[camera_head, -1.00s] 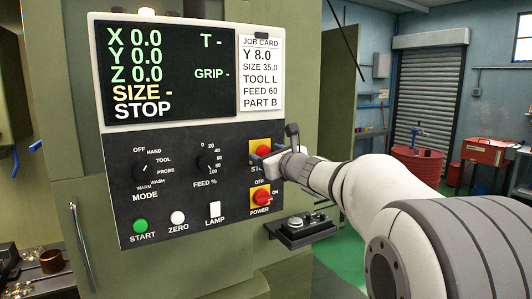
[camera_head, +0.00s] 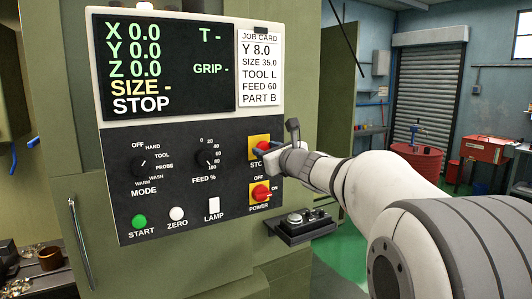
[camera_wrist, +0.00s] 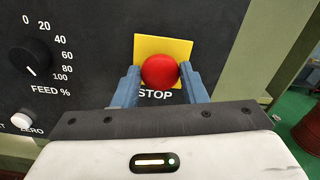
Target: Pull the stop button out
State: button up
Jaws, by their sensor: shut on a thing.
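The red stop button (camera_wrist: 159,71) sits on a yellow square plate (camera_wrist: 146,43) above the word STOP in the wrist view. In the head view the red button (camera_head: 263,146) is partly covered by my gripper. My gripper (camera_wrist: 159,77) has its two blue fingers on the left and right sides of the button, and it is shut on it. In the head view my gripper (camera_head: 262,153) reaches the panel from the right. The screen (camera_head: 168,65) reads STOP in white at its lower left.
The red power switch (camera_head: 260,193) on its yellow plate is just below my gripper. The feed dial (camera_head: 206,158) and mode dial (camera_head: 140,166) are to the left. The green start button (camera_head: 139,222) is at lower left. A small shelf (camera_head: 290,233) juts out below right.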

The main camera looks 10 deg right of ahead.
jog(key=shift+s+d+f, duration=0.1)
jog(key=shift+s+f, duration=0.05)
jog(key=shift+s, duration=0.2)
jog(key=shift+w, duration=0.1)
jog(key=o, duration=1.1)
jog(key=shift+c, duration=0.2)
jog(key=b+v, duration=0.1)
jog(key=v, duration=0.7)
jog(key=shift+b, duration=0.4)
